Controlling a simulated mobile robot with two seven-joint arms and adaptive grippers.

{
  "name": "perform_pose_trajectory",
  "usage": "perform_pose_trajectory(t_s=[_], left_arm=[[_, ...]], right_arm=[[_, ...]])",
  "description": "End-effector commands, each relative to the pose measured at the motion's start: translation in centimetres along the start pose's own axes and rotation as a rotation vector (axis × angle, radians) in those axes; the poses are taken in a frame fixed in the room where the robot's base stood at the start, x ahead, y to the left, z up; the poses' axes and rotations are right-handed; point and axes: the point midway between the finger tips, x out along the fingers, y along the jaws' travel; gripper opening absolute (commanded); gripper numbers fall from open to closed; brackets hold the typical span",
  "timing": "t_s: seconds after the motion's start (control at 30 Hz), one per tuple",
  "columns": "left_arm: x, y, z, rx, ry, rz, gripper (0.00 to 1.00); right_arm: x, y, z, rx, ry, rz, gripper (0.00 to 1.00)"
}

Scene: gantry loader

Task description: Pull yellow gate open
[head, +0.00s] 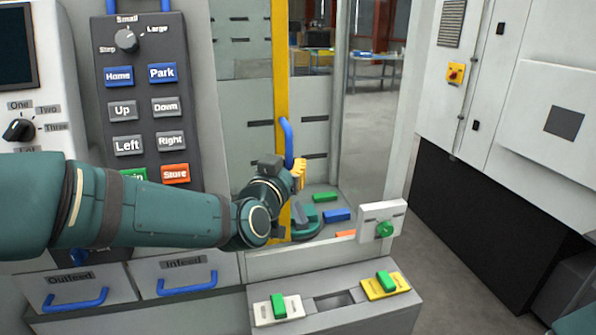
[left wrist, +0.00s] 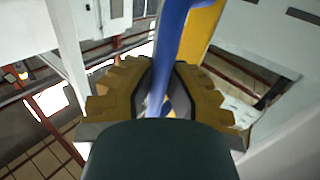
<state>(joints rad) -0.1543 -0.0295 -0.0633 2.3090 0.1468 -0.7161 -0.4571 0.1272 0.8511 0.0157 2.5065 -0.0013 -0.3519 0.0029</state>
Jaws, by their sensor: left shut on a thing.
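The yellow gate (head: 281,70) shows as an upright yellow edge beside pale panels, with a blue handle (head: 287,135) on it. To its right is an opening into the machine. My left gripper (head: 299,174) is shut on the lower part of the handle. In the left wrist view the blue handle (left wrist: 172,45) runs down between the yellow-brown finger pads (left wrist: 158,95), with the yellow gate (left wrist: 201,30) behind it. My forearm and wrist hide the gate's lower part in the head view. My right gripper is out of view.
A button panel (head: 145,100) stands left of the gate. Green and blue blocks (head: 337,215) lie inside the opening. A white box with a green knob (head: 383,229) is at the lower right of the opening. A front ledge (head: 330,320) holds two green-topped plates. A white cabinet (head: 520,110) stands right.

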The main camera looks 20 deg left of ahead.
Motion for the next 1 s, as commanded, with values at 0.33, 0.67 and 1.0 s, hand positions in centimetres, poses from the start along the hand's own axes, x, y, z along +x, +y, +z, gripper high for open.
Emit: perform_pose_trajectory(t_s=[0.33,0.67,1.0], left_arm=[[-0.8,-1.3,-0.08,0.0,0.002,-0.002,0.0],[-0.83,-1.33,-0.12,0.0,0.002,-0.002,0.0],[-0.82,-1.27,-0.06,0.001,0.001,0.0,0.45]], right_arm=[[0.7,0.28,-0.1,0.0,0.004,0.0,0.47],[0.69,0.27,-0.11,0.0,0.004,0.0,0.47],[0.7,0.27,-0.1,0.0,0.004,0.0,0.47]])
